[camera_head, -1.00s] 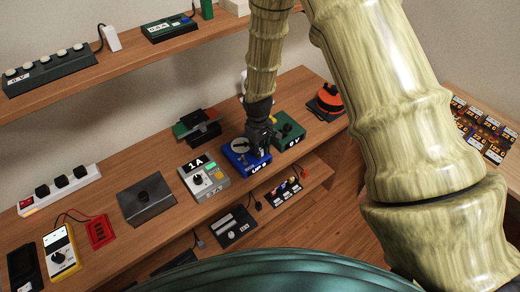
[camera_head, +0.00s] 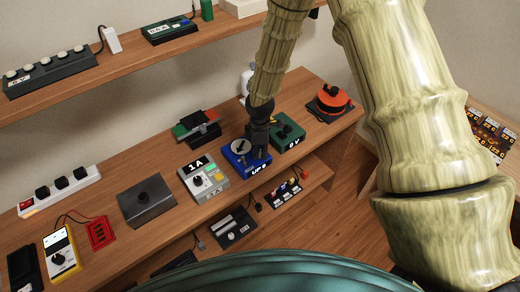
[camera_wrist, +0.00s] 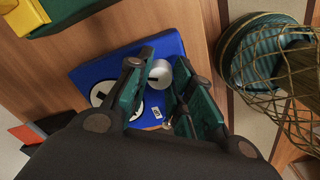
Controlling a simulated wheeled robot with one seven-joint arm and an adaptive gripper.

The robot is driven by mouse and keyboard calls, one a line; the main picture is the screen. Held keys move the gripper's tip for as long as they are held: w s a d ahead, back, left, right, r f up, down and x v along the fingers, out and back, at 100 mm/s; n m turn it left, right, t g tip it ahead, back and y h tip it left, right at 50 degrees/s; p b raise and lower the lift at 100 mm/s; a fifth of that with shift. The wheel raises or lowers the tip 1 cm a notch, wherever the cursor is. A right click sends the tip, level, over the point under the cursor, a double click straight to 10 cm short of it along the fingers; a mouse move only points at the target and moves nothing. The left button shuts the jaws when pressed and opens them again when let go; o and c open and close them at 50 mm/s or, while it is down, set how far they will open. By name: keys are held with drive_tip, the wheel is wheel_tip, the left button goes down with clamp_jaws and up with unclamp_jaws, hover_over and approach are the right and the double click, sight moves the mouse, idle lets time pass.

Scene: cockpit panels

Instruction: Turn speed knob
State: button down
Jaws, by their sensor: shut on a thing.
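The blue box (camera_head: 238,163) stands near the front edge of the wooden bench, with a round white dial (camera_head: 241,147) on its top. In the wrist view the blue box (camera_wrist: 120,63) carries a silver knob (camera_wrist: 158,72), which I take to be the speed knob. My gripper (camera_head: 259,152) reaches down onto the right part of the box. In the wrist view my gripper (camera_wrist: 163,84) has its fingers on both sides of the knob and is shut on it. The fingers partly hide the dial, and the knob is hidden in the head view.
A green box (camera_head: 288,132) stands close on the right, and a grey box marked 1A (camera_head: 204,180) on the left. A red round device (camera_head: 331,100) sits at the bench's right end.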

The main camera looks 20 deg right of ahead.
drive_tip(key=shift+d+n, duration=0.1)
drive_tip(key=shift+n, duration=1.2)
drive_tip(key=c, duration=1.5)
unclamp_jaws()
wheel_tip(320, 180, up, 12)
drive_tip(key=shift+s, duration=0.15)
